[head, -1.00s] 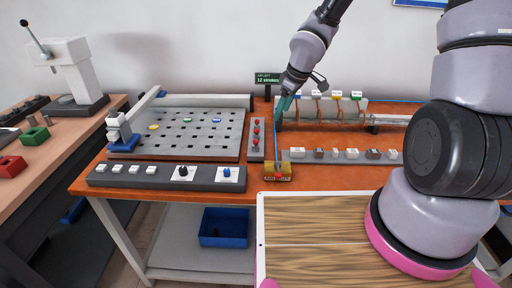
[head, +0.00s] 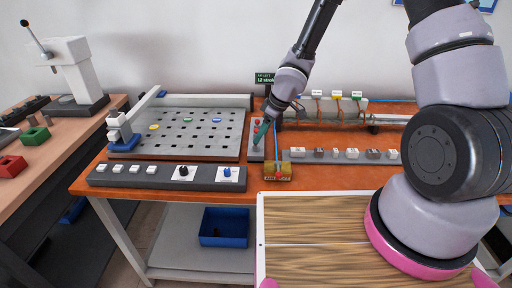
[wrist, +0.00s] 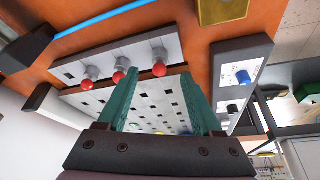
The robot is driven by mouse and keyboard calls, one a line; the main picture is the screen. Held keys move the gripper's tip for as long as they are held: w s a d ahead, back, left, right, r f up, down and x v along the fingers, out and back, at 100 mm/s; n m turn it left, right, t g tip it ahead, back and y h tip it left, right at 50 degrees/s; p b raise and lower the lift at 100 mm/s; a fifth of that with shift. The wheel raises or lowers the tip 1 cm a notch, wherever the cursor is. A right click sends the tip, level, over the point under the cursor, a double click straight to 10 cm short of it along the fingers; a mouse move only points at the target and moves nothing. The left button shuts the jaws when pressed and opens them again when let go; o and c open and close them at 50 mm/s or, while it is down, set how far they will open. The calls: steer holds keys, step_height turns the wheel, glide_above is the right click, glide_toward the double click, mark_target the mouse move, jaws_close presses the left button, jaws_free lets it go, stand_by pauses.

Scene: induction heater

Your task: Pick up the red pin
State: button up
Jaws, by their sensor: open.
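Three red-tipped pins stand in a row on a narrow light grey strip (wrist: 180,50) in the wrist view: one on the left (wrist: 87,84), one in the middle (wrist: 118,76) and one on the right (wrist: 159,69). I cannot tell which one the task means. In the head view the strip (head: 257,155) stands right of the perforated plate, and my gripper (head: 257,140) is over it, partly hiding the pins. My gripper (wrist: 160,78) has its teal fingers apart with nothing held. The right pin appears between the fingertips; I see no contact.
The perforated plate (head: 170,147) with coloured discs lies to the left. A brass-coloured block (head: 286,170) stands just right of the strip's front end. A control panel (head: 135,176) lies in front, and a rack with coloured labels (head: 345,110) stands at the back right.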

mark_target(256, 147)
steer(key=x, duration=0.5)
steer(key=shift+d, duration=0.1)
jaws_close()
